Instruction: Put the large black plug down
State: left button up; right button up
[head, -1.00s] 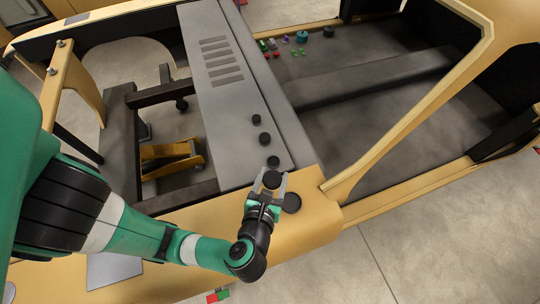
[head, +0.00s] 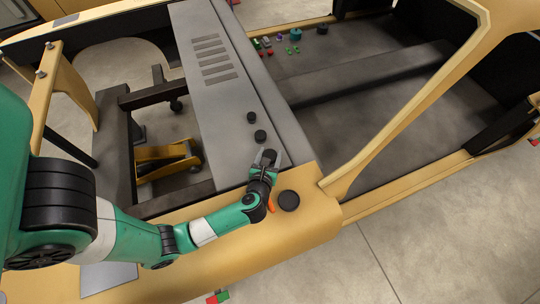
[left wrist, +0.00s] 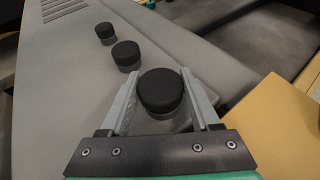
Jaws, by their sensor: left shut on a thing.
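My left gripper (head: 266,162) is shut on a large black round plug (head: 268,155). In the left wrist view the plug (left wrist: 160,90) stands upright between the two grey fingers, with a grey band below its black top. It is over the near end of the grey panel (head: 222,100), low beside its surface. I cannot tell whether its underside touches the panel or sits in a hole. Two other black plugs stand in line with it: a middle one (head: 260,136) and a farther one (head: 251,117). My right gripper is not in view.
A black disc (head: 288,200) lies on the yellow shell (head: 310,215) at the near right. Small red, green and teal parts lie at the back, one being a teal cylinder (head: 295,33). An open frame with a yellow pedal-like part (head: 168,155) is left of the panel.

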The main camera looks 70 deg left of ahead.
pick_arm(q)
jog(key=shift+f, duration=0.1)
jog(key=shift+f, duration=0.25)
jog(key=o, duration=1.3)
jog(key=shift+f, duration=0.1)
jog(key=shift+o, duration=0.2)
jog(key=shift+r, duration=0.3)
jog(key=v, duration=1.2)
jog(key=shift+r+p, duration=0.1)
jog(key=shift+p, duration=0.25)
